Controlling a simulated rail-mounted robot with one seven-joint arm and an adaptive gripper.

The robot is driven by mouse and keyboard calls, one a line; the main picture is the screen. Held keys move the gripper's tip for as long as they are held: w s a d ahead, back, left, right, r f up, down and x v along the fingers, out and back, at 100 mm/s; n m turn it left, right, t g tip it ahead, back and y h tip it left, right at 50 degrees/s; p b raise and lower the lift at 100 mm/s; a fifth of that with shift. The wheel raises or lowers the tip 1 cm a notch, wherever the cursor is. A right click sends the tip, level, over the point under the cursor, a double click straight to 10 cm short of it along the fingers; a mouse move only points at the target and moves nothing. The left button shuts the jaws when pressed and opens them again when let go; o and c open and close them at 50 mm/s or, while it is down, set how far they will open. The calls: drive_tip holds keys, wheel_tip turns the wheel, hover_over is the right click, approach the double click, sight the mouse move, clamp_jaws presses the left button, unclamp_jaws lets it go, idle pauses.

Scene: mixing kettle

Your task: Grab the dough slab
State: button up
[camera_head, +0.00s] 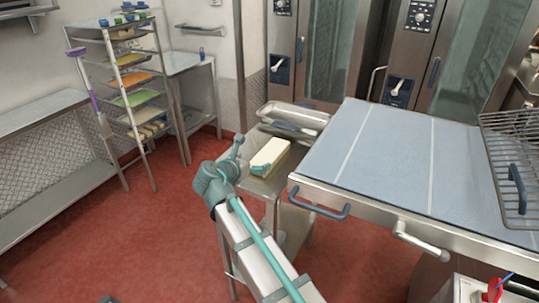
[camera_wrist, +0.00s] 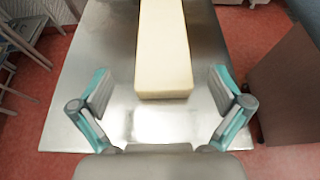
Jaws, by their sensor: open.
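The dough slab (camera_head: 270,154) is a long pale cream block lying on a small steel table (camera_head: 294,165). It also shows in the wrist view (camera_wrist: 163,50), running away from me from the middle of the picture to the top edge. My gripper (camera_head: 262,172) is at the slab's near end in the head view. In the wrist view my gripper (camera_wrist: 160,88) is open, one finger to the left of the slab and one to the right, with bare steel showing between each finger and the slab. The slab's far end is cut off in the wrist view.
A metal tray (camera_head: 292,116) sits behind the slab. A large blue-topped worktable (camera_head: 390,150) with a handle stands close on the right, with a wire basket (camera_head: 515,150) on it. A tray rack (camera_head: 125,85) stands at the back left. Red floor is open on the left.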

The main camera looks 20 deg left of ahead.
sight(267, 157)
drive_tip(key=p+x, duration=0.2)
drive_tip(key=x, duration=0.7)
drive_tip(key=shift+d, duration=0.15)
drive_tip(key=shift+s, duration=0.1)
drive_tip(key=c, duration=1.5)
drive_tip(key=shift+c, duration=0.6)
drive_tip(key=shift+r, duration=0.1)
